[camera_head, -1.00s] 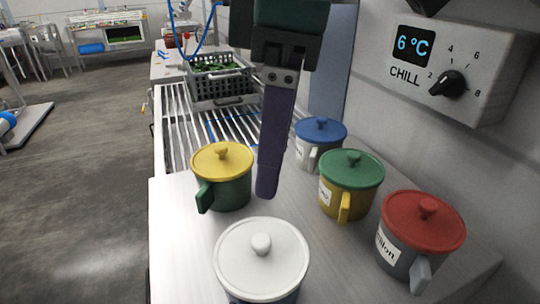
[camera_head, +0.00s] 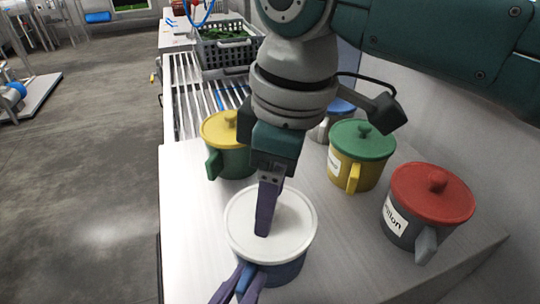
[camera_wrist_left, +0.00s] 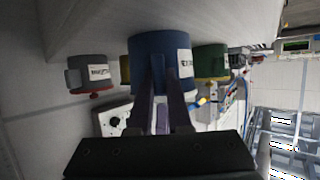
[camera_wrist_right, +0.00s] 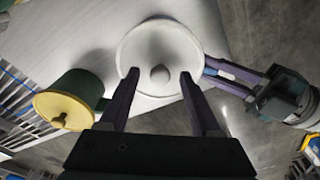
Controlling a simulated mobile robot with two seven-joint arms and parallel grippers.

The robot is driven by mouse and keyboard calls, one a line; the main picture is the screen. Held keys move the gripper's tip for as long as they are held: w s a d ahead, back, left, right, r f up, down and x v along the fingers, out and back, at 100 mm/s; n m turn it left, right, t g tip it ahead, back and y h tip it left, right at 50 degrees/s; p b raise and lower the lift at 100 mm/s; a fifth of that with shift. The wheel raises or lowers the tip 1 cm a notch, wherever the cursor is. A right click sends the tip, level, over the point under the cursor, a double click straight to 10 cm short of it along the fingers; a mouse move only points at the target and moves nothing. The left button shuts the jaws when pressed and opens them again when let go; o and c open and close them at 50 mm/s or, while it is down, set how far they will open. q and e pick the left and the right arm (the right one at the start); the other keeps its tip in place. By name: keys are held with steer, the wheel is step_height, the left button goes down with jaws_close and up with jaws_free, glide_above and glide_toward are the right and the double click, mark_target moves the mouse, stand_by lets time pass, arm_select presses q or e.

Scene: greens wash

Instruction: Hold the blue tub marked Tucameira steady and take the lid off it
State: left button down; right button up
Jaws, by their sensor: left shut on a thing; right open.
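The blue tub (camera_head: 283,270) stands upright on the worktop with a white lid (camera_head: 298,215) seated on it. My left gripper (camera_head: 243,282) comes in from the lower left and is shut on the tub's blue handle. The left wrist view shows the tub (camera_wrist_left: 150,45) with a white label, partly covered and too small to read surely. My right gripper (camera_head: 265,215) points down over the lid. In the right wrist view its open fingers stand on either side of the lid's round knob (camera_wrist_right: 159,74), apart from it. The finger hides the knob in the head view.
A green tub with a yellow lid (camera_head: 217,128), a yellow tub with a green lid (camera_head: 364,141) and a grey tub with a red lid (camera_head: 425,192) stand close behind and to the right. A grey crate of greens (camera_head: 228,52) sits beyond on the roller rack.

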jaws_close()
stand_by(0.5)
steer(key=shift+r, duration=0.15)
stand_by(0.9)
steer(key=shift+r, duration=1)
steer(key=shift+r, duration=2)
